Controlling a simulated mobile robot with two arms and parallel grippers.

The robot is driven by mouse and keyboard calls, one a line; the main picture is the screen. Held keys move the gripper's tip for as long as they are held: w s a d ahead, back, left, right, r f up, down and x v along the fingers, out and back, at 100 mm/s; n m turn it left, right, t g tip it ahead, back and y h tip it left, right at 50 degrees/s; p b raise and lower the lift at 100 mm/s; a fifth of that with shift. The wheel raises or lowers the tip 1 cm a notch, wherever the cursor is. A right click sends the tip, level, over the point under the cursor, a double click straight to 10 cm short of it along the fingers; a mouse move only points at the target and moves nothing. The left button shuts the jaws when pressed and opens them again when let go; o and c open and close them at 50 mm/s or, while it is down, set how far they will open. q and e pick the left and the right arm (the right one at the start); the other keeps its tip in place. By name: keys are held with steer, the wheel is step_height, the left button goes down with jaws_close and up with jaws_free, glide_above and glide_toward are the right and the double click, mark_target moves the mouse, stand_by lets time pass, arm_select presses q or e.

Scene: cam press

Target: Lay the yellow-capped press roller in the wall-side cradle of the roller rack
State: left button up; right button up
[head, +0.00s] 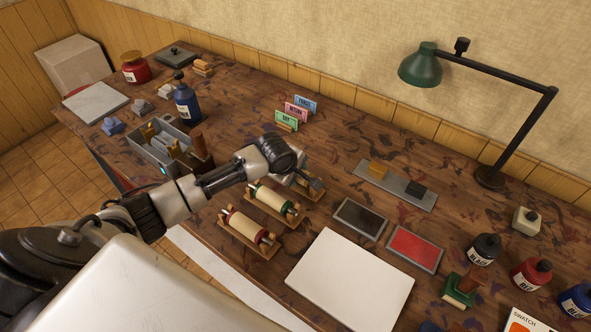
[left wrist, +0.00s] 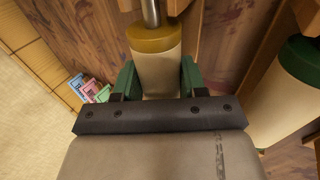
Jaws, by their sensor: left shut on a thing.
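In the left wrist view the yellow-capped press roller (left wrist: 155,65) has a cream body, a yellow end cap and a metal shaft. My left gripper (left wrist: 158,82) is shut on it, with a green-padded finger on each side. The shaft passes between wooden pieces of the roller rack at the top of that view. I cannot tell whether it rests on them. In the head view my left gripper (head: 300,180) is over the wall-side cradle (head: 314,194) and mostly hides it and the roller. My right gripper is not in view.
A green-capped roller (head: 270,199) lies in the middle cradle, close beside the held one. A red-capped roller (head: 246,228) lies in the near cradle. Coloured cards (head: 296,110) stand toward the wall. A dark ink pad (head: 360,218) and a white board (head: 350,280) lie to the right.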

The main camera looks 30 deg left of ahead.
arm_select(q)
steer(key=shift+f+p, duration=0.1)
steer(key=shift+p, duration=0.25)
stand_by(0.5)
steer(key=o, duration=1.1)
steer(key=shift+o, duration=0.9)
steer(key=shift+f, duration=0.1)
steer(key=v, duration=1)
steer(key=shift+r+b, duration=0.45)
steer(key=shift+s, duration=0.15)
